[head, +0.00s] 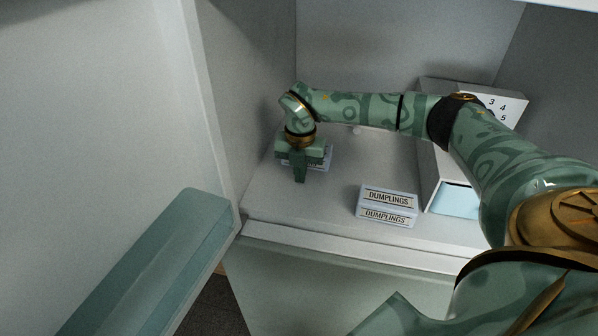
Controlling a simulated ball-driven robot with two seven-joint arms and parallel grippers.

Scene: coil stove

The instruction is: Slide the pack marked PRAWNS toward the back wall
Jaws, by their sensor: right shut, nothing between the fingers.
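A pale blue-grey pack (326,160) sits on the shelf floor at the left, near the left side wall. My right gripper covers much of it and its label cannot be read, so I cannot tell for sure that it is the PRAWNS pack. My right gripper (300,178) points down at the front of this pack, shut and empty. I cannot tell whether its fingers touch the pack. My left gripper is not in view.
A pack marked DUMPLINGS (387,204) lies near the front edge, right of the gripper. A white box with numbers (508,105) stands at the right, partly behind my arm. The back wall (400,45) rises behind. An open door with a teal bin (150,265) is at the left.

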